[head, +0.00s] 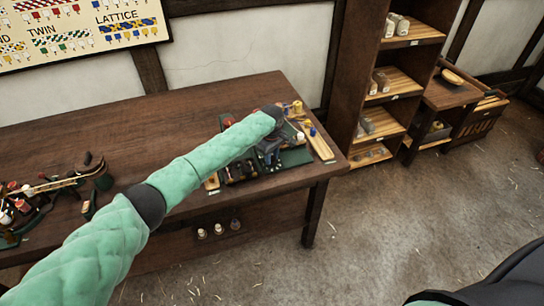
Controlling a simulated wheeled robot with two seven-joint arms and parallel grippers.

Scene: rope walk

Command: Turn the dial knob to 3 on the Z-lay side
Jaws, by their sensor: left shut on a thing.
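A dark green device (297,156) sits near the right end of the wooden table, with yellow, red and blue small parts around it. My left arm reaches across the table to it. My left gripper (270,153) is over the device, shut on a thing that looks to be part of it. The dial knob, its numbers and the Z-lay side cannot be made out; the gripper and arm hide much of the device. My right gripper is not in view.
The wooden table (130,125) is bare along its middle and back. Another green device (75,187) with spools stands at the left. A wooden shelf (375,95) stands right of the table. A LATTICE and TWIN chart (85,30) hangs behind. The floor at right is open.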

